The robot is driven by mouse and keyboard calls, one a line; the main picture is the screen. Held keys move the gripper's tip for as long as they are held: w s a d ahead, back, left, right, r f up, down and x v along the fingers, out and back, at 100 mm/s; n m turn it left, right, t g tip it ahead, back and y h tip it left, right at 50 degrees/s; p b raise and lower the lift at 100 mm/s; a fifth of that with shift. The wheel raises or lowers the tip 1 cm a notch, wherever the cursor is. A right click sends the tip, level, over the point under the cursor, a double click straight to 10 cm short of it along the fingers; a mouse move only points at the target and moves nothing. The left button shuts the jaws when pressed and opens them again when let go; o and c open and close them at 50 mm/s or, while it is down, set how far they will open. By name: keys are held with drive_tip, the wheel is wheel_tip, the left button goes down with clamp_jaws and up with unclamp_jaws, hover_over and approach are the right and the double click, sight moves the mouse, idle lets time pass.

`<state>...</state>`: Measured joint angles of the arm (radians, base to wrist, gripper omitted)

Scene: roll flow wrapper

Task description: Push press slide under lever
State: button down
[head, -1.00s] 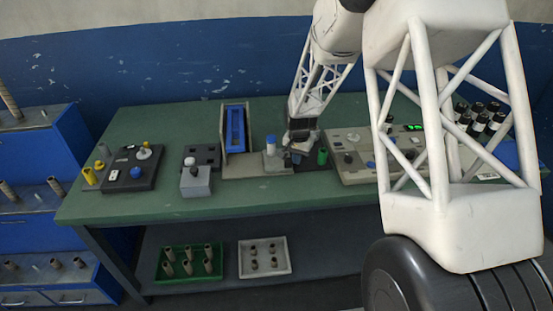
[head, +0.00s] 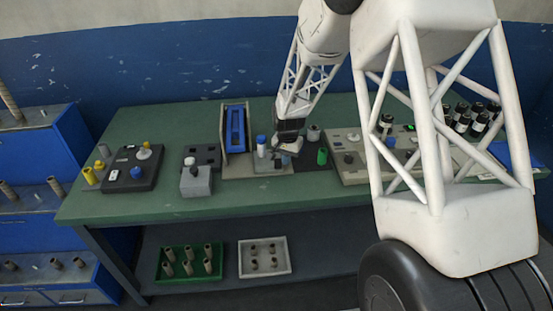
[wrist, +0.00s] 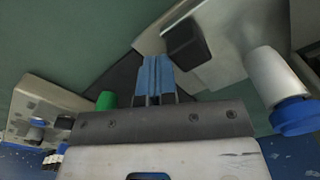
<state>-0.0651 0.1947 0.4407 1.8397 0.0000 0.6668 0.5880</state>
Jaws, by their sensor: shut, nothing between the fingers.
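A light metal plate with a white post topped by a blue cap (head: 261,146) stands left of my gripper (head: 286,158); I take it for the press slide. In the wrist view the post (wrist: 272,75) is at the right, and a black block (wrist: 187,42) sits on the pale metal plate (wrist: 222,38). My gripper (wrist: 157,68) is shut and empty, its blue fingers together, low beside the black block. I cannot tell whether they touch it. No lever can be made out for certain; a tall blue-fronted unit (head: 236,130) stands behind left.
A green cylinder (head: 322,157) and a grey knob (head: 313,132) stand right of my gripper. A control panel (head: 350,172) lies further right, with dark bottles (head: 463,122) behind. A grey box (head: 195,181) and black panel (head: 130,175) are left. The green front table strip is clear.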

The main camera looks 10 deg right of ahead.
sight(267, 168)
drive_tip(key=shift+a, duration=4.3)
drive_tip(key=shift+d, duration=0.4)
drive_tip(key=shift+d, duration=0.25)
drive_tip(key=shift+r, duration=0.1)
wheel_tip(267, 168, up, 8)
